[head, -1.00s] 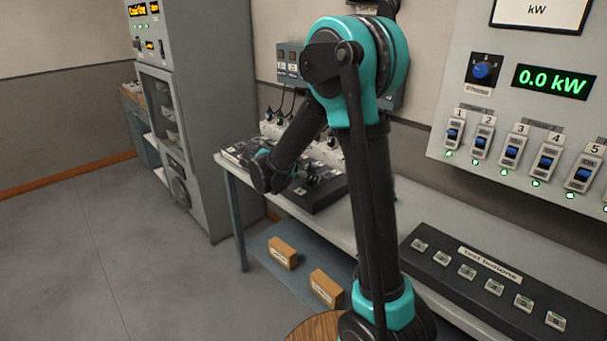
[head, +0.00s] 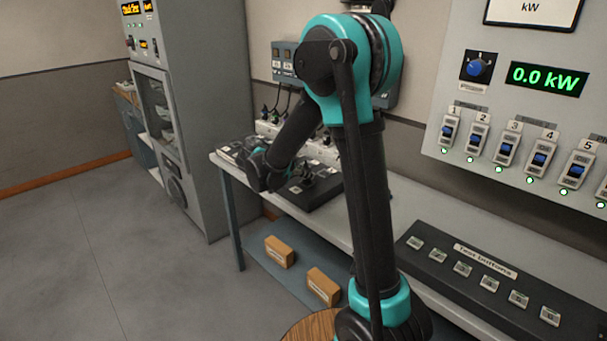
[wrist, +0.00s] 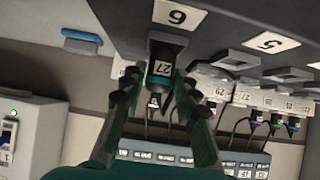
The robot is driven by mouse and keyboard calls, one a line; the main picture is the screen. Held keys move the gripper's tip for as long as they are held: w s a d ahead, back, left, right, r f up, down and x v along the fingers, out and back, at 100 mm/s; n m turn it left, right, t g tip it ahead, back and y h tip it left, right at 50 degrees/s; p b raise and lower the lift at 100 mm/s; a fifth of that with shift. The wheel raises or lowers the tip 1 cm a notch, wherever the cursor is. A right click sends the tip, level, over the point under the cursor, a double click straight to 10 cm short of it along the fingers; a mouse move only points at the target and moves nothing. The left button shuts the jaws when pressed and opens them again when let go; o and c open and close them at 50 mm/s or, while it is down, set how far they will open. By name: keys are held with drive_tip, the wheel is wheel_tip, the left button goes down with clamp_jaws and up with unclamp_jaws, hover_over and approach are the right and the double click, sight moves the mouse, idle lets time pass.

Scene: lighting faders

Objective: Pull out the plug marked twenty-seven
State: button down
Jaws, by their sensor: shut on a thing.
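In the wrist view, a dark plug (wrist: 161,68) with a white label reading 27 and a teal band stands between the two fingers of my gripper (wrist: 157,82). The fingers are shut on it from both sides. Its top end meets the edge of a dark block (wrist: 120,18) beside a label that reads 6 or 9. I cannot tell how deep it sits there. In the head view, my gripper (head: 258,166) is over the dark block (head: 315,190) on the bench; the plug is hidden there.
A white strip with several numbered sockets (wrist: 290,104) and coloured plugs stands behind the block. Several cables hang from a grey wall box (head: 284,62). The bench also bears a test button panel (head: 480,285). Two cardboard boxes (head: 279,251) lie on the lower shelf.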

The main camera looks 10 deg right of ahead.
drive_tip(key=shift+r, duration=0.2)
drive_tip(key=shift+r, duration=2.1)
